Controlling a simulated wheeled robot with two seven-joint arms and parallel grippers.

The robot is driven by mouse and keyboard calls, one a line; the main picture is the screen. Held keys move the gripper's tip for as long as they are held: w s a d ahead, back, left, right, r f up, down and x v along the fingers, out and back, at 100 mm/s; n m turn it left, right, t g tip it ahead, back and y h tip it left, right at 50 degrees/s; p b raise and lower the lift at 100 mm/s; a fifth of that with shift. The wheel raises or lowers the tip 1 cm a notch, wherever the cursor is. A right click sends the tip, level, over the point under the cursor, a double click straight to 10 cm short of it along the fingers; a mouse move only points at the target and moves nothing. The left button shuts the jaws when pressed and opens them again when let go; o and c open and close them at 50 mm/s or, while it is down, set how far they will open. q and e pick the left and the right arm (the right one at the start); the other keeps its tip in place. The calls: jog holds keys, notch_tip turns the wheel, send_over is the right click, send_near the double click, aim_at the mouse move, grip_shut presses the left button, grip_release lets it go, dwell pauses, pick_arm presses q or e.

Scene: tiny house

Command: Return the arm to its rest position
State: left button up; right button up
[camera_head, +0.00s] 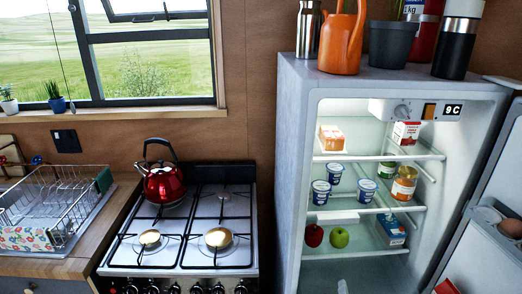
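Neither of my arms nor either gripper can be made out in the head view. The open fridge (292,150) stands at the right, with its door (488,225) swung out to the right edge. A small pale shape (342,287) shows at the bottom edge inside the fridge, too cut off to identify.
The fridge shelves hold yogurt cups (335,173), a jar (404,183), an apple (339,237) and cartons. An orange jug (342,40) and bottles stand on top. A stove (215,262) with a red kettle (165,183) and a dish rack (50,210) are left.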

jog(key=s+f+m+g+y, duration=0.1)
jog(key=s+f+m+g, duration=0.4)
jog(key=s+m, duration=0.65)
jog(key=s+f+m+g+y, duration=0.2)
jog(key=s+f+m+g, duration=0.3)
jog(key=s+m, duration=0.65)
notch_tip(320, 180, down, 34)
jog(key=s+g+b, duration=0.1)
jog(key=g+b, duration=0.1)
jog(key=b, duration=0.1)
jog(key=s+d+f+g+b, duration=0.1)
jog(key=s+d+f+b, duration=0.1)
jog(key=s+f, duration=1.6)
jog(key=shift+s+d+f+g, duration=0.25)
jog(key=shift+d+f, duration=0.35)
jog(key=shift+f, duration=0.3)
